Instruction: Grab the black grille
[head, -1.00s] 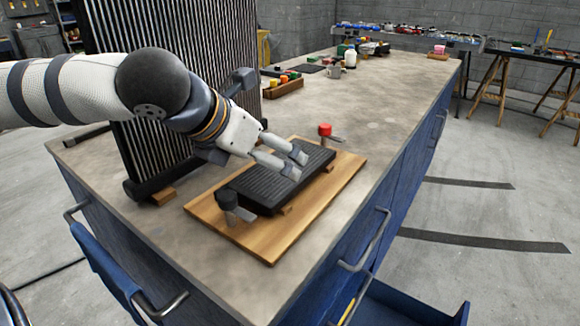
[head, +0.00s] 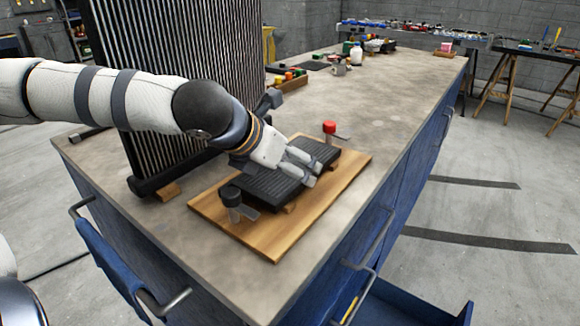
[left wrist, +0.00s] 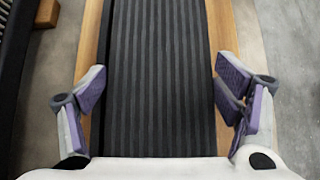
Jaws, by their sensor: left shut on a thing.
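The black grille (head: 273,188) is a ribbed dark slab lying on a wooden board (head: 262,241) on the bench. It fills the middle of the left wrist view (left wrist: 160,70). My left gripper (head: 312,173) is down over the grille, with one finger against each long side, shut on it. The grille still appears to lie low over the board. A red-topped clamp (head: 329,128) stands at its far end and a black-topped clamp (head: 231,194) at its near end. My right gripper is not in view.
A tall finned radiator panel (head: 180,70) stands upright left of the board. An open blue drawer (head: 420,305) juts out below.

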